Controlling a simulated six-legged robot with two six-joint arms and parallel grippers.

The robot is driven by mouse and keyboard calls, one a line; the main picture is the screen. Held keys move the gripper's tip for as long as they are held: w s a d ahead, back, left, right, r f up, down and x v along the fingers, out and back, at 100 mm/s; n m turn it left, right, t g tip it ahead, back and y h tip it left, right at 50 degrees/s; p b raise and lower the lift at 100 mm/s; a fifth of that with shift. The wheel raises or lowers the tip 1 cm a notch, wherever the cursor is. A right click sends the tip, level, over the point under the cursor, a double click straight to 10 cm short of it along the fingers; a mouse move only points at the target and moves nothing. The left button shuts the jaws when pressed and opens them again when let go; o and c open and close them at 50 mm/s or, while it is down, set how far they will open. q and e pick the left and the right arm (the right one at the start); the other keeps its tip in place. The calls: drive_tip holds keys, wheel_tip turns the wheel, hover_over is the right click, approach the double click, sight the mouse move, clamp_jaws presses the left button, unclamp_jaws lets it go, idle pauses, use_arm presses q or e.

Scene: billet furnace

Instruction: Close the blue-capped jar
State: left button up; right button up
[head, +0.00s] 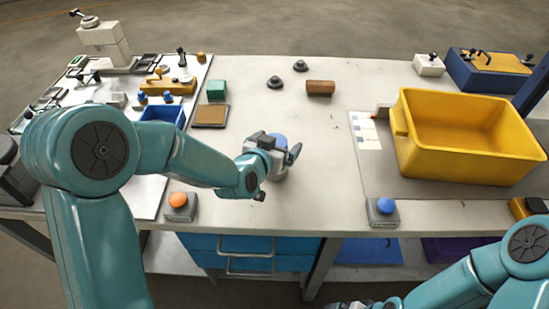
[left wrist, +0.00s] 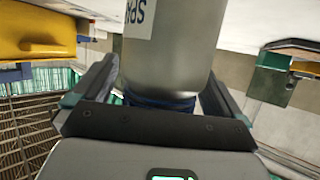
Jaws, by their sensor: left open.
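The jar (head: 281,173) stands on the bench near the front middle, mostly hidden behind my left gripper (head: 280,150). Its blue cap (head: 280,139) shows just past the hand. In the left wrist view the jar (left wrist: 172,55) is a grey cylinder with a white printed label, and the dark blue cap (left wrist: 160,101) is at its end near my palm. My left gripper is open, with one finger on each side of the jar's capped end. Contact and how tightly the cap sits cannot be told. My right gripper (head: 350,304) is cut off at the bottom edge.
A yellow bin (head: 470,165) stands at the right. An orange button box (head: 179,205) and a blue button box (head: 383,210) sit along the front edge. A brown block (head: 320,88) and dark knobs lie behind. The bench around the jar is clear.

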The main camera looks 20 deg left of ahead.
use_arm(q)
drive_tip(key=shift+c, duration=0.3)
drive_tip(key=c, duration=1)
drive_tip(key=shift+c, duration=1.2)
drive_tip(key=shift+r, duration=0.3)
drive_tip(key=c, duration=0.3)
wheel_tip(320, 180, up, 10)
drive_tip(key=shift+f+p, duration=0.15)
drive_tip(key=shift+p, duration=0.7)
drive_tip(key=shift+c, duration=0.8)
wheel_tip(320, 180, up, 10)
drive_tip(key=p, duration=0.4)
drive_tip(key=shift+p, duration=0.3)
drive_tip(key=shift+f, duration=0.15)
